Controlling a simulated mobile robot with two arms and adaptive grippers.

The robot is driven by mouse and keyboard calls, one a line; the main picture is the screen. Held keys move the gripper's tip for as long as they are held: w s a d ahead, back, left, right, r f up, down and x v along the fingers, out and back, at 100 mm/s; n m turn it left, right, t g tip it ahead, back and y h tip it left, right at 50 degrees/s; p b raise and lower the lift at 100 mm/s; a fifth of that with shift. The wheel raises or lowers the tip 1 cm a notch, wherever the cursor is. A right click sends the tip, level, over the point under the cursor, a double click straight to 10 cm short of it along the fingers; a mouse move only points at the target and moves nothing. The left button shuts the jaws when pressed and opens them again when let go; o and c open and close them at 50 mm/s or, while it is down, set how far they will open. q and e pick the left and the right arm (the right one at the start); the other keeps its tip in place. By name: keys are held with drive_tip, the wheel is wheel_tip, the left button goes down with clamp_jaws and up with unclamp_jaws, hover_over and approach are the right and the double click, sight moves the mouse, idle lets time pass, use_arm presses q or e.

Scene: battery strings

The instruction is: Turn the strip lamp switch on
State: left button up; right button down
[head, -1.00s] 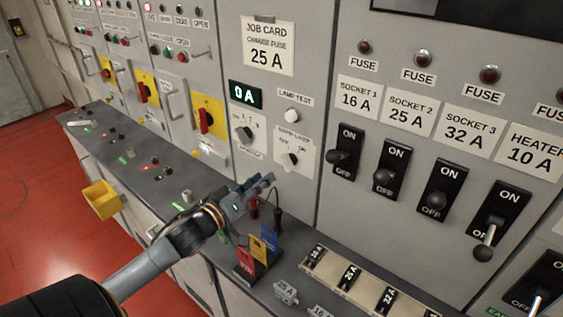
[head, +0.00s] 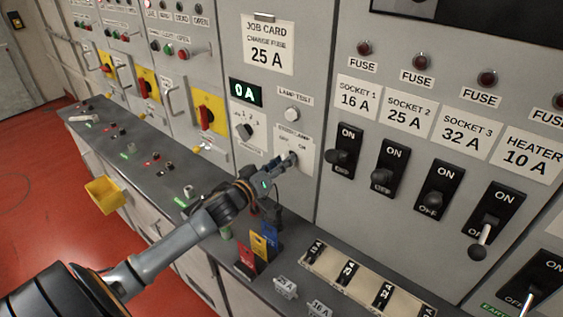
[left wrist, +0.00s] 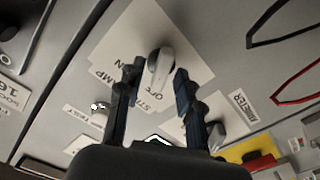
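The strip lamp switch (head: 291,158) is a pale knob on a white plate marked OFF and ON, on the grey panel below the lamp test button. In the left wrist view the knob (left wrist: 160,66) stands between the tips of my left gripper (left wrist: 158,76), with one end near the word OFF. My left gripper (head: 284,165) is open, one dark finger on each side of the knob. I cannot tell whether either finger touches it. In the head view the gripper partly covers the switch. My right gripper is not in view.
The ammeter knob (head: 244,131) sits up and left of the switch. Below my gripper, red, yellow and blue cards (head: 258,246) stand on the grey counter. A fuse tray (head: 327,264) lies to their right. Black socket switches (head: 344,151) are right of the panel seam.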

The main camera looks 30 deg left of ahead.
use_arm(q)
clamp_jaws()
drive_tip(key=shift+m, duration=0.3)
drive_tip(key=shift+d+r+m+p, duration=0.1)
drive_tip(key=shift+m+p, duration=0.25)
drive_tip(key=shift+m, duration=2.45)
drive_tip(key=shift+d+m+p, duration=0.1)
drive_tip(key=shift+m+p, duration=0.25)
drive_tip(key=shift+m, duration=2.75)
drive_tip(key=shift+o, duration=0.8)
unclamp_jaws()
